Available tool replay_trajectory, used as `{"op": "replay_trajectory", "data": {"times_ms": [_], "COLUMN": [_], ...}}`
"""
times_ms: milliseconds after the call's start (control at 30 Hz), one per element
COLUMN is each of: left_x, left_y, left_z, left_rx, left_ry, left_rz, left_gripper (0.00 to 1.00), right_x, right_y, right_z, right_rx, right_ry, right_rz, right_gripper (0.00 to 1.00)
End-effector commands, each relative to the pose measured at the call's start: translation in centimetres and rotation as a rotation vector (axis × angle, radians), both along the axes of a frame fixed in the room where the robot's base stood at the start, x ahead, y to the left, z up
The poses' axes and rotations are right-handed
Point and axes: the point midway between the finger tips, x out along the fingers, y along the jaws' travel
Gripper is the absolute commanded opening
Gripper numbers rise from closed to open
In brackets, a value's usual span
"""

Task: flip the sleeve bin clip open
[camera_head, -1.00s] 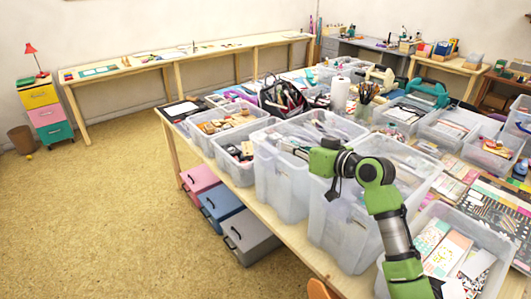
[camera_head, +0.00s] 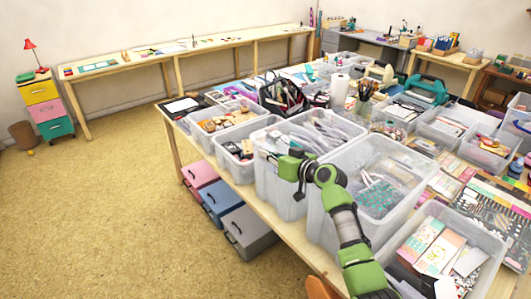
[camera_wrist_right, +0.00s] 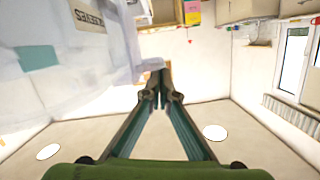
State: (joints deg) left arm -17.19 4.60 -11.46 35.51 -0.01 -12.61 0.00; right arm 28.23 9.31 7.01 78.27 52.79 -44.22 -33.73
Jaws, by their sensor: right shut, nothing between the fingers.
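The sleeve bin, a clear plastic tub (camera_head: 280,190) holding pale, glossy packets, stands at the table's front edge. Its wall fills the upper left of the right wrist view, with a label (camera_wrist_right: 88,15) that appears to read SLEEVES, upside down. I cannot make out the clip or its state. My right gripper (camera_head: 268,157) is in front of the bin's near wall, just below the rim; I cannot tell whether it touches. In the right wrist view its fingers (camera_wrist_right: 160,88) meet at the tips, shut with nothing between them. My left gripper is not in view.
A clear bin with teal and pink contents (camera_head: 378,195) stands right of it, and a bin of cards (camera_head: 440,250) nearer. A smaller bin (camera_head: 237,158) stands left. Grey (camera_head: 248,232) and blue boxes are under the table.

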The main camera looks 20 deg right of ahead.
Motion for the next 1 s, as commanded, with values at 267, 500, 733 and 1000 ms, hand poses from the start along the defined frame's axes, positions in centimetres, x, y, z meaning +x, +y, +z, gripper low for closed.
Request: {"op": "replay_trajectory", "data": {"times_ms": [267,500,733,1000], "left_x": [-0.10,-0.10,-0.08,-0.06], "left_y": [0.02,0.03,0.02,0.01], "left_z": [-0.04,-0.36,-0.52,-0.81], "left_rx": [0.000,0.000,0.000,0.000], "left_ry": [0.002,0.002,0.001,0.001], "left_rz": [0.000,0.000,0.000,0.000], "left_gripper": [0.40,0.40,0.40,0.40], "right_x": [-0.01,-0.15,-0.21,-0.36], "right_y": [0.00,0.35,0.56,0.90], "right_z": [-0.04,-0.25,-0.25,-0.49], "right_rx": [0.000,-0.034,-0.066,-0.108], "right_ry": [0.000,-0.012,-0.024,-0.037], "right_rz": [0.000,0.002,0.001,0.001], "right_gripper": [0.00,0.00,0.00,0.00]}}
